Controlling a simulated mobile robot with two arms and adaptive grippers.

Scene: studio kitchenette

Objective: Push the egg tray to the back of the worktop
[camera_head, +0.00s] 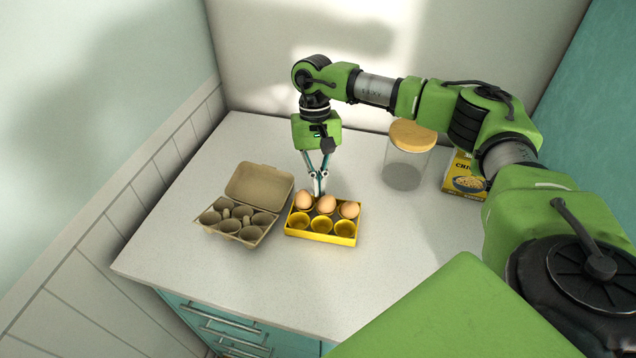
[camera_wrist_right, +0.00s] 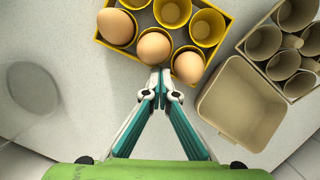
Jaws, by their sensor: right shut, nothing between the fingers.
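The yellow egg tray (camera_head: 320,237) stands on the worktop near the middle of the head view. Its back row holds three brown eggs (camera_head: 327,204); the front row of cups is empty. My right gripper (camera_head: 319,190) points down at the far side of the tray, its fingers shut and empty. In the right wrist view the fingertips (camera_wrist_right: 161,82) are beside the tray's back edge (camera_wrist_right: 135,54), near the middle and end eggs. I cannot tell whether they touch it. My left gripper is not in view.
An open, empty grey-brown egg carton (camera_head: 243,206) stands left of the tray. A glass jar with a wooden lid (camera_head: 413,135) and a yellow box (camera_head: 463,180) stand at the back right. The worktop (camera_head: 225,150) is clear at the back left.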

